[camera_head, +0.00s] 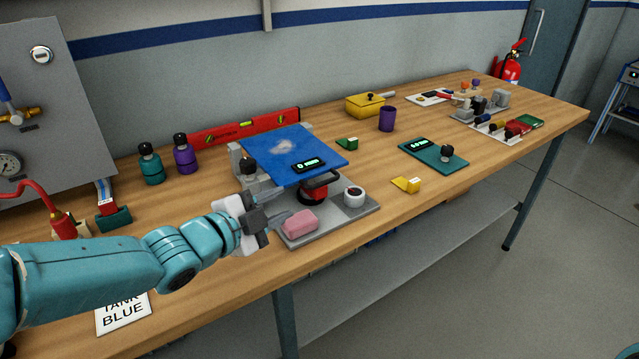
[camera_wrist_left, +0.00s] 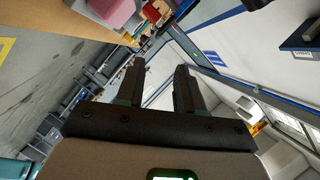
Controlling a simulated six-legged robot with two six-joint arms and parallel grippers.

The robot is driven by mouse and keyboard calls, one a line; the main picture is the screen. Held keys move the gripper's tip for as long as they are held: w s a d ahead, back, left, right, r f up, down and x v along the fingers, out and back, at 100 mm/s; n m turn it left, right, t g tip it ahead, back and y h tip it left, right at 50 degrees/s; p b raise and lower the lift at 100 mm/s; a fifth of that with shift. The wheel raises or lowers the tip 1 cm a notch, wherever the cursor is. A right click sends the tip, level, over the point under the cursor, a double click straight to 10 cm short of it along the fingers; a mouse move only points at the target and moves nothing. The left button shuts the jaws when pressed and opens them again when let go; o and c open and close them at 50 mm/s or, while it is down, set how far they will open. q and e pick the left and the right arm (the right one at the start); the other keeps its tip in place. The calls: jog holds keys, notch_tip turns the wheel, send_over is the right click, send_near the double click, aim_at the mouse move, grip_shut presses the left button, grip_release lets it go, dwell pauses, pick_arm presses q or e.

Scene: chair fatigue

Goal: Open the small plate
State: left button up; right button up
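A blue plate (camera_head: 292,150) with a pale patch sits raised over a grey base (camera_head: 338,214) in the head view, with a small dark display (camera_head: 309,165) at its front edge. A red round part with a dark handle (camera_head: 316,187) is under that edge. A pink block (camera_head: 300,223) lies on the base's front left. I cannot tell which part is the small plate. My left gripper (camera_head: 280,207) is open and empty at the base's left side, close to the pink block. The wrist view shows its fingers (camera_wrist_left: 158,66) apart with nothing between them. My right gripper is not visible.
A white round knob (camera_head: 354,196) stands on the base's right. A yellow piece (camera_head: 406,185) and teal scale (camera_head: 434,156) lie right. The table's front edge is close.

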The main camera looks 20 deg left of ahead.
aim_at(318, 186)
pick_arm(q)
jog(key=x, duration=1.3)
jog(key=shift+f, duration=0.2)
jog(key=shift+w, duration=0.1)
grip_shut()
